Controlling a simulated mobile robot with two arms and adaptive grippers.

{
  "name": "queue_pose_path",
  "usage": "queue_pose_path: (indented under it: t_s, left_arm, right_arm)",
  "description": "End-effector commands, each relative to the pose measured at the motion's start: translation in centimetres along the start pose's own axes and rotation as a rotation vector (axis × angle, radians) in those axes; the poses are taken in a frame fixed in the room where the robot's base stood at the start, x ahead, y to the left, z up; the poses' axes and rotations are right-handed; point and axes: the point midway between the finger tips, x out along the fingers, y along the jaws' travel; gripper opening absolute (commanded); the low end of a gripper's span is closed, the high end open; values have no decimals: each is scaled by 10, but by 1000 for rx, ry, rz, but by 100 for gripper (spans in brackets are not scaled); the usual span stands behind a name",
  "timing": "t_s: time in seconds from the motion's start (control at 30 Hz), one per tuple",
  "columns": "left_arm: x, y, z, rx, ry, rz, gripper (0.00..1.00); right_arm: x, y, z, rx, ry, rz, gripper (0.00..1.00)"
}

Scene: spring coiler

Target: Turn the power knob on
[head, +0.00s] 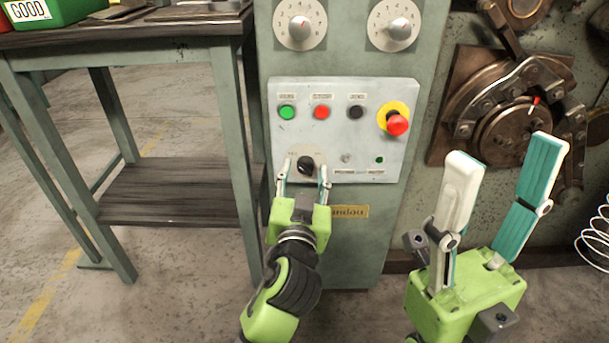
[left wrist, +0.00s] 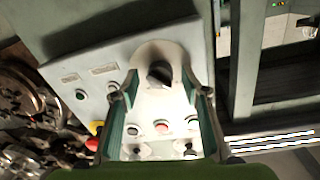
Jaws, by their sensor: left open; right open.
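The black power knob (head: 306,164) sits on a pale round plate at the lower left of the grey control panel (head: 382,88). In the left wrist view the knob (left wrist: 159,74) lies ahead, between and just beyond the finger ends. My left gripper (head: 304,176) is open, with one finger on either side of the knob. I cannot tell whether the fingers touch it. My right gripper (head: 510,165) is open and empty, in front of the machine to the right of the panel.
A red emergency stop (head: 397,125) on a yellow ring, a green button (head: 287,112), a red button (head: 321,112) and a black button (head: 356,112) are above the knob. Coiler parts (head: 515,110) stick out right.

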Motion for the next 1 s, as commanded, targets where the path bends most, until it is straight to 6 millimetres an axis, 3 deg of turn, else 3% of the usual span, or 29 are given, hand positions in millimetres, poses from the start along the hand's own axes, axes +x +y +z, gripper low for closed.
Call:
queue_pose_path:
  t_s: [0.23, 0.37, 0.4, 0.77, 1.0]
  left_arm:
    - [0, 0, 0, 0, 0, 0, 39]
    - [0, 0, 0, 0, 0, 0, 5]
    - [0, 0, 0, 0, 0, 0, 3]
    - [0, 0, -2, 40, -3, 1, 4]
    - [0, -1, -5, 171, -14, 2, 4]
  right_arm:
    - [2, 1, -1, -1, 9, 8, 50]
    - [2, 1, -2, -1, 10, 8, 50]
    - [2, 1, -2, -1, 10, 8, 50]
    - [5, 1, -4, 1, 1, 7, 50]
    - [-8, 2, -5, 11, -86, 36, 50]
